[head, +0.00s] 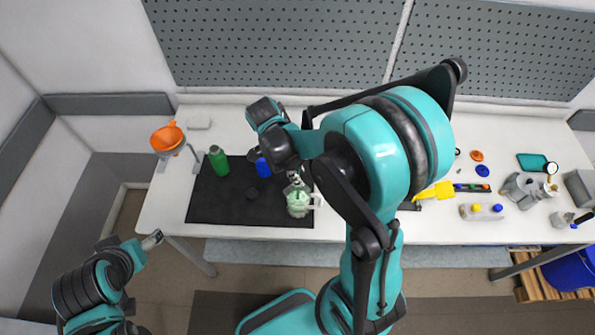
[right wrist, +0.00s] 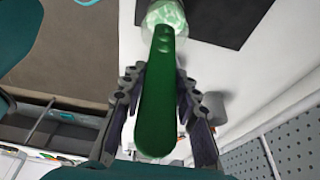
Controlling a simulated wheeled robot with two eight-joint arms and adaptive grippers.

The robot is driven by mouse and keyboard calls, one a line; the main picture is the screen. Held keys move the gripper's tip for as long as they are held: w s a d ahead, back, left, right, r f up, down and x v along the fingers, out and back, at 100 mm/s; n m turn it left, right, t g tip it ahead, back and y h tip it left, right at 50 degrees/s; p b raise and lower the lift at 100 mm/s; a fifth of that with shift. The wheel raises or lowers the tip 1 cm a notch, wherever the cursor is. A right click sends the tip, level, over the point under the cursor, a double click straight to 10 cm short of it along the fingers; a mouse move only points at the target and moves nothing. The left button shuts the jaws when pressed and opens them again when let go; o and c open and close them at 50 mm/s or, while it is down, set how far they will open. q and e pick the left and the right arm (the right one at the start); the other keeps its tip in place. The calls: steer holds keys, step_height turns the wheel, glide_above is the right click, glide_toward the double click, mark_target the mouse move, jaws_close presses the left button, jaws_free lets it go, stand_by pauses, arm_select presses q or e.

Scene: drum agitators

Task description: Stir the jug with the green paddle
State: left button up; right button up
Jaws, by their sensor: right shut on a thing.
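The green paddle (right wrist: 157,110) is between the fingers of my right gripper (right wrist: 160,85) in the right wrist view, with its broad rounded end toward the camera. Its far end reaches into the mouth of the jug (right wrist: 165,14). In the head view the jug (head: 298,203) is clear with pale green contents and a handle on its right, upright on the black mat (head: 270,212). My right gripper (head: 294,178) is just above the jug there; the paddle is mostly hidden by it. My left gripper (head: 152,240) is low at the left, away from the table; its jaws are too small to read.
A green container (head: 218,160) and a blue container (head: 263,168) stand on the mat left of the jug. An orange funnel (head: 167,136) is on a stand at the table's left end. Tools, a yellow item (head: 434,192) and metal parts (head: 525,188) lie to the right.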

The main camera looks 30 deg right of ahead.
steer(key=shift+f+b, duration=3.25)
steer(key=shift+f, duration=0.7)
